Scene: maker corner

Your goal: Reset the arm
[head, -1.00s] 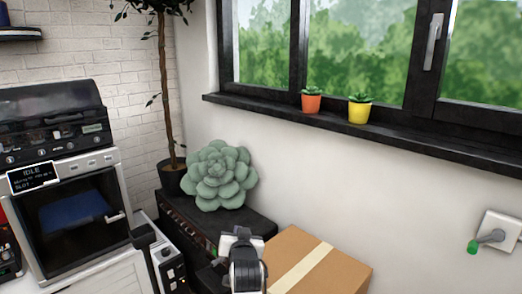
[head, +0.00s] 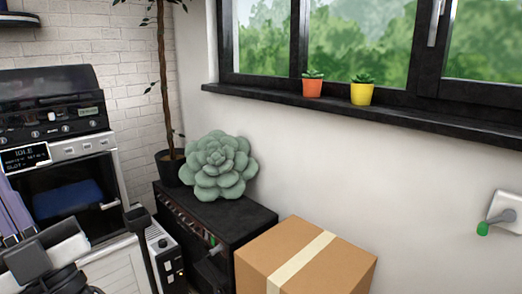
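The end of my arm, with my gripper (head: 22,225), shows only in part at the lower left edge of the head view. Grey and black wrist parts and slanted purple-grey pieces are in sight there, in front of the oven-like machine. The picture edge cuts them off. I cannot make out two separate fingertips, nor whether anything is held.
The oven-like machine (head: 75,150) with an IDLE display stands at left. A dark cabinet (head: 240,222) bears a green succulent-shaped cushion (head: 218,165). A taped cardboard box (head: 335,262) stands at lower right. Two potted plants (head: 312,88) (head: 361,93) sit on the windowsill.

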